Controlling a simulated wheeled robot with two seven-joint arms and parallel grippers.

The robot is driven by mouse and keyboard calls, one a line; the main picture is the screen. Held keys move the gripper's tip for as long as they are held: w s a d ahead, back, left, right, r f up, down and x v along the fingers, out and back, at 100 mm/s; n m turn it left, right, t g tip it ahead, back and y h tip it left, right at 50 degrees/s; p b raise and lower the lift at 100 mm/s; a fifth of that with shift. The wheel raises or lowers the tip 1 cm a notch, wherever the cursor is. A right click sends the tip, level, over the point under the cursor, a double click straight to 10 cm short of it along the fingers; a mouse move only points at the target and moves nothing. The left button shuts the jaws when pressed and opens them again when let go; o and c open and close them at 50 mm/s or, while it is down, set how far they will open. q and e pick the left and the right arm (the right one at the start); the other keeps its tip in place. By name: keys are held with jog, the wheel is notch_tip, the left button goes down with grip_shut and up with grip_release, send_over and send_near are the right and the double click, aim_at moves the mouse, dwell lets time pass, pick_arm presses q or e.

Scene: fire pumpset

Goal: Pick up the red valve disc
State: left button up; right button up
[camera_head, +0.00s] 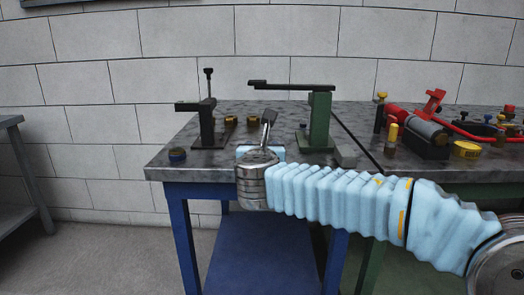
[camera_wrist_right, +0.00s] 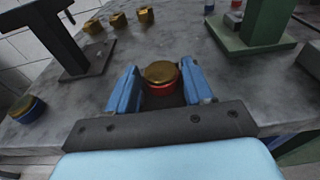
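The red valve disc (camera_wrist_right: 162,76) shows in the right wrist view, with a gold top and a red rim. It is between the two blue fingers of my right gripper (camera_wrist_right: 161,84), one finger on each side. The fingers look very close to its sides; I cannot tell whether they touch it. In the head view my right gripper (camera_head: 266,138) is over the front part of the table, at the end of the light blue sleeved arm, and the disc is hidden there. My left gripper is out of view.
The grey tabletop (camera_head: 222,175) has blue legs. A dark stand (camera_head: 207,125) and a green stand (camera_head: 320,120) rise behind my right gripper. A blue-rimmed disc (camera_head: 177,155) sits at the front left. Several gold pieces (camera_wrist_right: 118,19) lie farther back. Red equipment (camera_head: 405,117) stands at right.

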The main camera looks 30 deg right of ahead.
jog(key=c, duration=0.8)
jog(key=shift+r, duration=0.1)
